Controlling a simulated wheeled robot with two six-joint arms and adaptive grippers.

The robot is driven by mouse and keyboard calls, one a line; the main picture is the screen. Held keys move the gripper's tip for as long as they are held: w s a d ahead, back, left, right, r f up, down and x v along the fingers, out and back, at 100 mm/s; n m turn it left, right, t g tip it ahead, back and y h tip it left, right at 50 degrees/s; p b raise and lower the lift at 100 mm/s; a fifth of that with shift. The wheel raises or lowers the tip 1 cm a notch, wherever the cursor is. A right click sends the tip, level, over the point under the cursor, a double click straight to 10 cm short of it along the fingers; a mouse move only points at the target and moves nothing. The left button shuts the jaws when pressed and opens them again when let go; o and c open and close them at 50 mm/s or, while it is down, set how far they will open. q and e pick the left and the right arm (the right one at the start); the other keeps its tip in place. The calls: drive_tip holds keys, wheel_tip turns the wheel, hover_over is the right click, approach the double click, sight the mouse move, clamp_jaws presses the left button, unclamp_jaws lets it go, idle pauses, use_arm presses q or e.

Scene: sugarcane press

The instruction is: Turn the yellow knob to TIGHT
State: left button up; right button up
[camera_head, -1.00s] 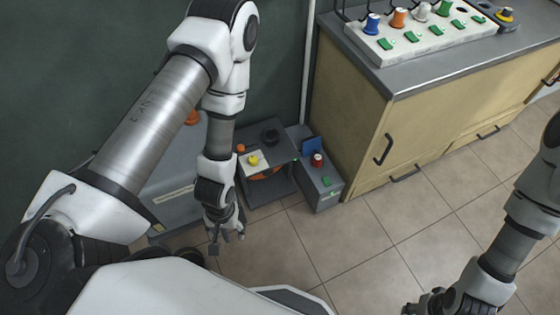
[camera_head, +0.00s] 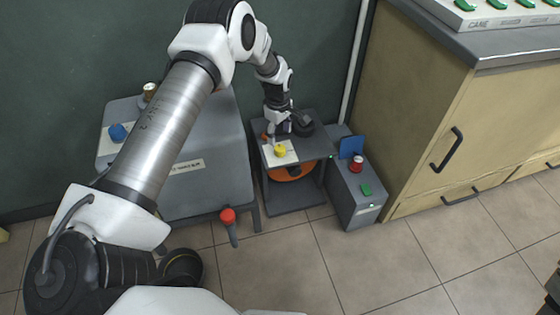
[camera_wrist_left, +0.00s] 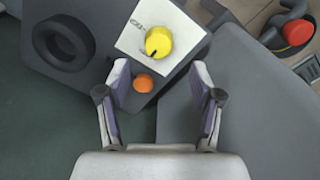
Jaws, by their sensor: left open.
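The yellow knob (camera_head: 280,151) sits on a white plate (camera_head: 291,157) on top of a low grey stand. In the left wrist view the yellow knob (camera_wrist_left: 158,41) has a dark pointer mark, and the white plate (camera_wrist_left: 133,38) has lettering too small to read. My left gripper (camera_head: 279,127) is over the stand beside the knob. In the wrist view my open left gripper (camera_wrist_left: 160,80) has its fingers spread, with the knob ahead of them and not between them. A small orange knob (camera_wrist_left: 143,83) lies between the fingertips in that view. My right gripper is out of view.
A black ring (camera_wrist_left: 64,44) is on the stand. A larger grey cabinet (camera_head: 205,155) with a blue knob (camera_head: 118,132) and a red-tipped lever (camera_head: 228,216) stands left.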

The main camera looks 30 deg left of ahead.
sight(280, 148)
use_arm(q)
drive_tip(key=f, duration=0.2)
drive_tip(key=f+b, duration=0.1)
drive_tip(key=f, duration=0.2)
drive_tip(key=f+b, duration=0.1)
drive_tip(key=f, duration=0.1)
drive_tip(key=shift+w+f, duration=0.25)
drive_tip(key=c, duration=1.1)
